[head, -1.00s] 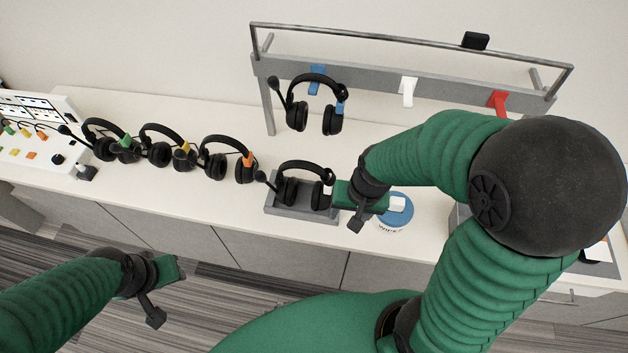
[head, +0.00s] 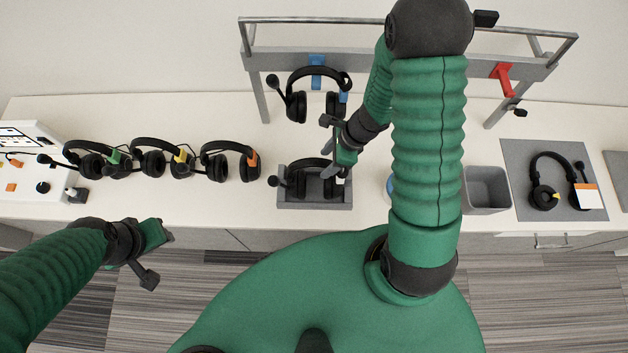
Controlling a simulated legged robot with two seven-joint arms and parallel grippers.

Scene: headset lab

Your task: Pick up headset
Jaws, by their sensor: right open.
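A black headset (head: 298,184) lies in a grey tray (head: 314,198) on the counter, in the middle of the head view. My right gripper (head: 337,168) is open, pointing down at the right earcup of this headset. It hides part of that earcup and band; I cannot tell whether it touches. Another black headset (head: 298,104) hangs on a blue hook (head: 317,66) of the grey rack, just behind my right gripper. My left gripper (head: 158,257) is open and empty at the lower left, in front of the counter.
Several headsets with green, yellow and orange tags (head: 214,162) stand in a row at left. A grey bin (head: 487,190) and a headset on a grey mat (head: 522,152) are at right. A rack (head: 262,100) with a red hook (head: 502,76) spans the back.

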